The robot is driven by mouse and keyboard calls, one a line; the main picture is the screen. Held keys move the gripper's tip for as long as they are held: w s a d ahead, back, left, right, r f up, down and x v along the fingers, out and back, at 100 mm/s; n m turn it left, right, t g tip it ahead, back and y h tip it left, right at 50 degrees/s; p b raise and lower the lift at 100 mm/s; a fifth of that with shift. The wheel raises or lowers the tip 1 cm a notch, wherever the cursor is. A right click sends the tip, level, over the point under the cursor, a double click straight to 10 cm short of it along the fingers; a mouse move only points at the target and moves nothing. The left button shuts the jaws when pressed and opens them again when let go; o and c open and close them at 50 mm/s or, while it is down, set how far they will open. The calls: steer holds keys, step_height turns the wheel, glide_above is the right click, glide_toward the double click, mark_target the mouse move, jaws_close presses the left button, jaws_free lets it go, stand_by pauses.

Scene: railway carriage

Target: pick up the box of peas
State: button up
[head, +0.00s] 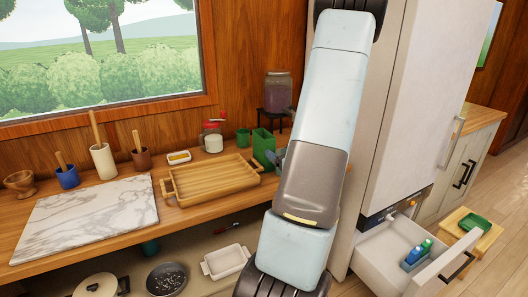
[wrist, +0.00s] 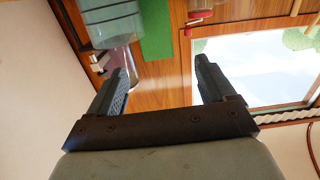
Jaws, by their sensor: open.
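A green box (head: 263,146), likely the box of peas, stands upright on the wooden counter behind the right end of the wooden tray. My arm passes just to its right. In the wrist view a plain green face (wrist: 156,28) shows at the top, beyond the fingertips and between their lines; no label is readable. My gripper (wrist: 160,70) is open, with nothing between its fingers. It is apart from the green box in the picture. In the head view my gripper is mostly hidden behind my arm.
A wooden tray (head: 212,183) and a marble slab (head: 88,215) lie on the counter. A glass jar (head: 278,88) on a dark stand is behind the box. A red-topped jar (head: 213,138) and a green cup (head: 243,136) are to its left. An open drawer (head: 400,250) juts out at right.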

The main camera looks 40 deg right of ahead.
mark_target(270, 142)
steer(key=x, duration=0.7)
steer(key=shift+w+d, duration=0.3)
steer(key=shift+x, duration=2.65)
steer(key=shift+s, duration=0.1)
steer(key=shift+c, duration=0.2)
jaws_close()
